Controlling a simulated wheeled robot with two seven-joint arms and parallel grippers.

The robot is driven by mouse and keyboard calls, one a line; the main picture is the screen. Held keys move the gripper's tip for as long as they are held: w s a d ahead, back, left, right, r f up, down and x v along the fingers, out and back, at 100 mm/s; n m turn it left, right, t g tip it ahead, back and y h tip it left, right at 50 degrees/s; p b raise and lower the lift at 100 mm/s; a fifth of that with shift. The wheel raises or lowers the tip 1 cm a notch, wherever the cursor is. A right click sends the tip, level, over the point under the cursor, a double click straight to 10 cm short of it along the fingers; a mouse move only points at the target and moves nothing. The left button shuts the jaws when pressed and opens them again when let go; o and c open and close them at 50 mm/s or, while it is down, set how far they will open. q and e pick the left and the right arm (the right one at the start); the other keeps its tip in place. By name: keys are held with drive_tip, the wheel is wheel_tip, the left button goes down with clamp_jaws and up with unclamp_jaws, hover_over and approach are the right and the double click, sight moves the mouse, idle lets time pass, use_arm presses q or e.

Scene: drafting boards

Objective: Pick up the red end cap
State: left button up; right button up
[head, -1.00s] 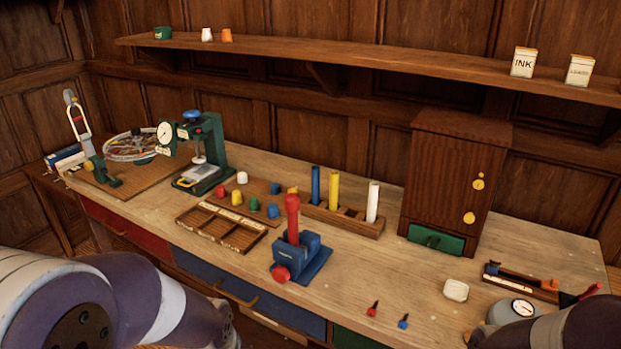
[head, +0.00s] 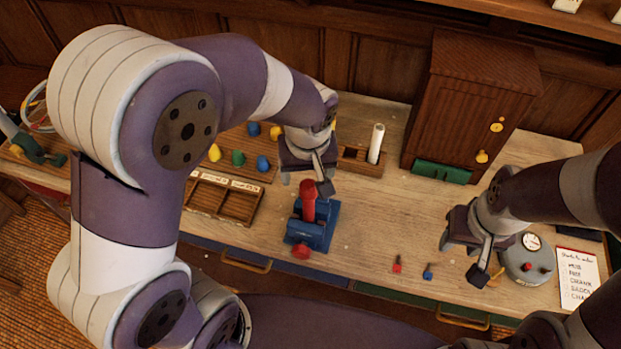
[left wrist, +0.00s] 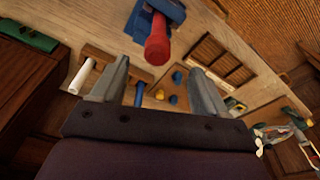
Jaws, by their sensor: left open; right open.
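A red tube with a wider red top (head: 308,188), which looks like a red end cap, stands upright in a blue vise (head: 318,232). The red top also shows in the left wrist view (left wrist: 157,48), beyond and roughly between the fingertips. My left gripper (head: 309,178) is open and empty, close above and behind the red top; I cannot tell if they touch. It also fills the lower left wrist view (left wrist: 160,72). A red cap seen earlier on the cap board (head: 270,174) is hidden behind my left arm. My right gripper (head: 464,260) is open and empty over the right of the bench.
A yellow cap (head: 214,152), a green cap (head: 238,158) and blue caps stand on the board. A divided tray (head: 227,222) lies left of the vise. A white tube (head: 376,143) stands in a rack behind. A cabinet (head: 468,105) and gauge (head: 528,265) are at right.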

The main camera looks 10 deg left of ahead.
sight(308, 184)
use_arm(q)
drive_tip(key=f+p, duration=0.1)
drive_tip(key=w+f+p, duration=0.1)
drive_tip(key=f, duration=0.1)
drive_tip(key=shift+a+f, duration=0.2)
drive_tip(key=shift+d+f, duration=0.2)
drive_tip(key=shift+f, duration=1)
drive_tip(key=shift+w+f, duration=0.2)
drive_tip(key=shift+w, duration=0.05)
drive_tip(key=shift+a, duration=0.15)
drive_tip(key=c, duration=0.7)
drive_tip(key=shift+s, duration=0.1)
drive_tip(key=c, duration=0.5)
